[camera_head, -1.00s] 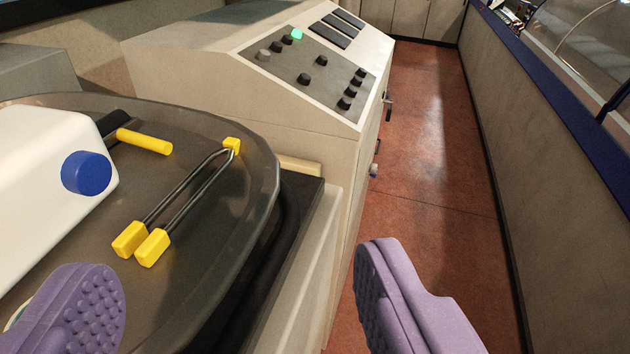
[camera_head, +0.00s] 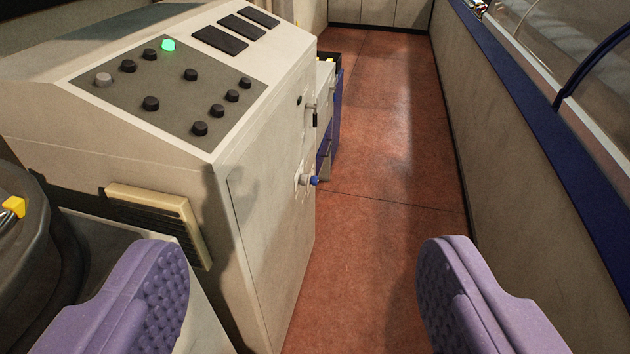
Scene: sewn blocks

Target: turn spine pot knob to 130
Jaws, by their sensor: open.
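No label shows which knob is the spine pot knob. A small blue knob on a pale mount (camera_head: 308,180) sticks out from the right side of the beige console (camera_head: 265,220). The console's sloped grey panel carries several black knobs, among them one at its front (camera_head: 200,128) and one at its left (camera_head: 151,103), plus a grey knob (camera_head: 103,79) and a lit green button (camera_head: 168,45). My gripper (camera_head: 303,255) is open and empty. Its two purple ribbed fingers are wide apart in the foreground, nearer to me than the console and touching none of the knobs.
A dark round tray edge (camera_head: 40,240) with a yellow-tipped piece (camera_head: 13,207) is at the far left. A cream vented ledge (camera_head: 160,220) sits on the console's front. The reddish floor aisle (camera_head: 385,130) is clear, bounded by a beige wall (camera_head: 520,170) on the right.

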